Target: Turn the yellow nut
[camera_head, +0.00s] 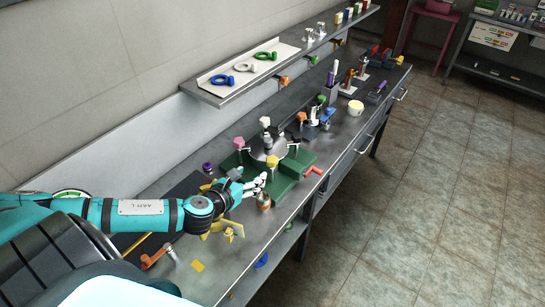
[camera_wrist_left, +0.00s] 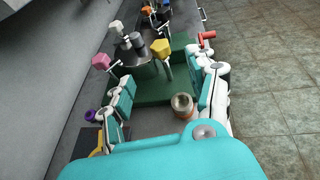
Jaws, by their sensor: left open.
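The yellow nut (camera_wrist_left: 160,47) is a hexagonal knob on a slanted metal stem by the grey round tank lid, over the green base (camera_wrist_left: 183,82). In the head view the yellow nut (camera_head: 272,161) stands just beyond my left gripper (camera_head: 257,184). In the left wrist view, my left gripper (camera_wrist_left: 168,88) is open, its jointed white and teal fingers spread wide. The nut lies ahead of and between the fingertips, apart from them. A pink nut (camera_wrist_left: 101,62) and a whitish nut (camera_wrist_left: 116,27) stand on the left side of the lid. My right gripper is not in view.
A copper-coloured cylinder (camera_wrist_left: 182,104) stands between my left fingers, near the right one. A red handle (camera_head: 314,170) sticks out at the base's right. A wall shelf (camera_head: 225,95) runs above the bench. The floor at right is clear.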

